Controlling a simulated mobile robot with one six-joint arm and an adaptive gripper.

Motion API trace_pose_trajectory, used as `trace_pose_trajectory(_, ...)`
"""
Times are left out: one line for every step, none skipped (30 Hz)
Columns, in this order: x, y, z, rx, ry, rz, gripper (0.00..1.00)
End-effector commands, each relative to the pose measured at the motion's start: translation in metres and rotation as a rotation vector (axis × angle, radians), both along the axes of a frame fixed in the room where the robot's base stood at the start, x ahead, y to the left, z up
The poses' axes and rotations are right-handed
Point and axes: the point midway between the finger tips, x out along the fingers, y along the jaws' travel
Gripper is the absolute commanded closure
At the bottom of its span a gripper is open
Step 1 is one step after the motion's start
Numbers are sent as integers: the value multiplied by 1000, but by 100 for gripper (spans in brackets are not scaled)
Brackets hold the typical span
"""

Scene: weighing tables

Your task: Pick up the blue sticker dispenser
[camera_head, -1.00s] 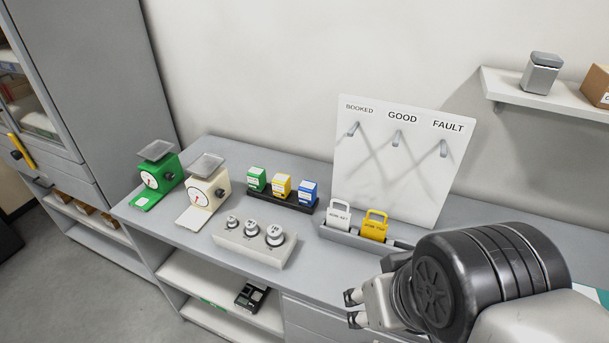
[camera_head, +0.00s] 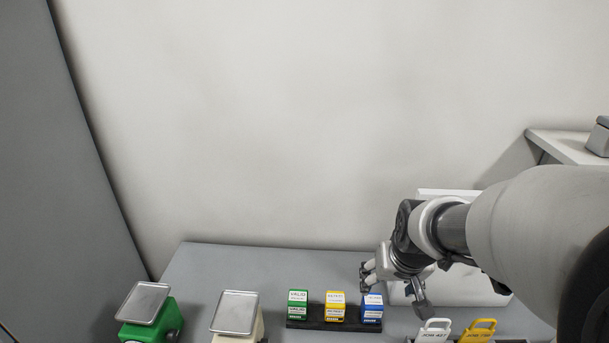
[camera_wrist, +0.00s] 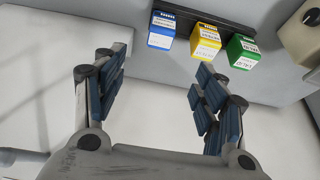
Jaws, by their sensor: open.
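In the wrist view the blue dispenser (camera_wrist: 162,30) is at the top centre, beyond the fingertips. My gripper (camera_head: 392,284) is open and empty, above and close to the blue dispenser in the head view. In the wrist view my gripper (camera_wrist: 155,75) has its two fingers spread wide with nothing between them.
A yellow dispenser (camera_head: 335,306) and a green dispenser (camera_head: 298,304) share the black holder (camera_head: 317,325). A green scale (camera_head: 146,303) and a cream scale (camera_head: 236,314) stand to the left.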

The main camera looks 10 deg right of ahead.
Motion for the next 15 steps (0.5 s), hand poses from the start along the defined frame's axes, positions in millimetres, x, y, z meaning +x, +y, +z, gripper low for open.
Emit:
trace_pose_trajectory(3, -2, -6, 1, 2, -3, 35)
trace_pose_trajectory(5, -3, -10, 1, 2, -3, 35)
trace_pose_trajectory(7, -3, -16, 1, 3, -4, 35)
trace_pose_trajectory(9, -4, -21, 1, 4, -3, 35)
trace_pose_trajectory(11, -4, -27, 1, 3, -3, 35)
trace_pose_trajectory(14, -4, -36, 1, 5, -3, 35)
trace_pose_trajectory(16, -5, -42, 1, 4, -3, 35)
trace_pose_trajectory(19, -5, -49, 1, 5, -3, 35)
trace_pose_trajectory(22, -6, -57, 1, 5, -3, 35)
trace_pose_trajectory(25, -6, -63, 1, 5, -3, 35)
trace_pose_trajectory(27, -7, -69, 1, 5, -3, 35)
trace_pose_trajectory(30, -7, -78, 1, 5, -3, 35)
trace_pose_trajectory(33, -8, -83, 1, 4, -3, 35)
trace_pose_trajectory(35, -8, -89, 1, 4, -3, 35)
trace_pose_trajectory(38, -9, -95, 1, 3, -3, 35)
